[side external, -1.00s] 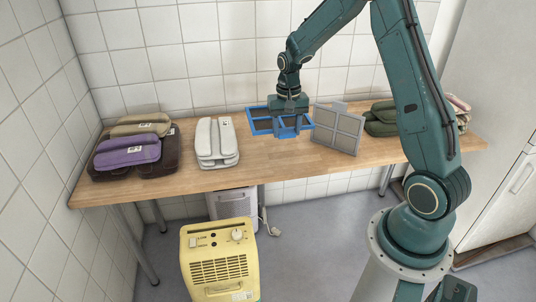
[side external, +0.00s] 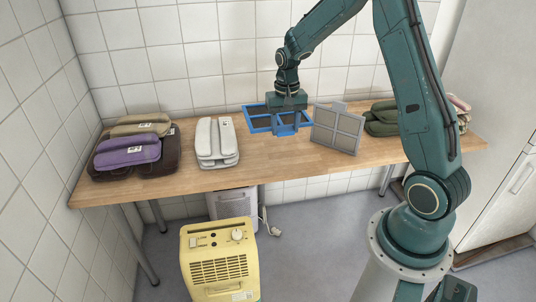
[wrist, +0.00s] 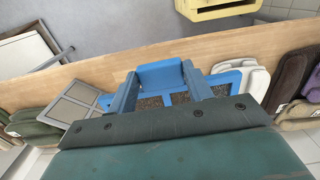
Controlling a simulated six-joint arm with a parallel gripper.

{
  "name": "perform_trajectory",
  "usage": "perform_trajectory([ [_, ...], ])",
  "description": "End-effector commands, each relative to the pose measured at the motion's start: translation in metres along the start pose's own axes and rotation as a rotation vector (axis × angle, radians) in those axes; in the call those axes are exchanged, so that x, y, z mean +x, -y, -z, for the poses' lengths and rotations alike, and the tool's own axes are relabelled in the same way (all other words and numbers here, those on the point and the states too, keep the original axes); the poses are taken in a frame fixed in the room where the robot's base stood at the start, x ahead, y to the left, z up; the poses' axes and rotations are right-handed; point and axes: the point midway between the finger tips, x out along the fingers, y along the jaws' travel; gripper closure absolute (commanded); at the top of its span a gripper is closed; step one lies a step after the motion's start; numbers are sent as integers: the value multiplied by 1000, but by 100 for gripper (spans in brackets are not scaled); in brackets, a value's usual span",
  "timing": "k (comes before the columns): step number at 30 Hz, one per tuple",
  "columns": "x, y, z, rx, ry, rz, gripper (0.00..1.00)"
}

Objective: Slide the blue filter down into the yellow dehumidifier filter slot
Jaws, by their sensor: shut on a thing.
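The blue filter (side external: 259,121) is a flat blue frame with dark mesh panels, at the back middle of the wooden table. My gripper (side external: 285,126) points down and is shut on the filter's near edge, at its blue tab. In the wrist view the tab shows between the fingers of my gripper (wrist: 161,84), and the blue frame (wrist: 222,78) extends right behind them. I cannot tell whether the filter is clear of the tabletop. The yellow dehumidifier (side external: 222,275) stands on the floor before the table. Its edge shows in the wrist view (wrist: 222,11).
A grey framed filter (side external: 338,131) stands tilted close right of my gripper. A white folded stack (side external: 216,144) lies left of the blue filter. Purple and brown bundles (side external: 128,155) lie farther left, green ones (side external: 381,118) at right. A white unit (side external: 231,201) stands under the table (side external: 285,165).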

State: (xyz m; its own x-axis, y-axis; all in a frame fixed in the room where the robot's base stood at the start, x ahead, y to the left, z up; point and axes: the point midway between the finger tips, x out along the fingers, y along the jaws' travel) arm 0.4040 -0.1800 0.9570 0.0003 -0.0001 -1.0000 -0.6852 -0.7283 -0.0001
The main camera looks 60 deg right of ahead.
Motion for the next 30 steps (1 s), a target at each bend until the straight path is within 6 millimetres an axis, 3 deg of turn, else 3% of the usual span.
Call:
perform_trajectory([
  [8, 15, 40, -26, -186, 3, -1, 77],
  [19, 44, 107, -90, -572, 2, 0, 77],
  [24, 52, 123, -113, -694, 1, 0, 77],
  [30, 56, 131, -124, -753, 0, 0, 77],
])
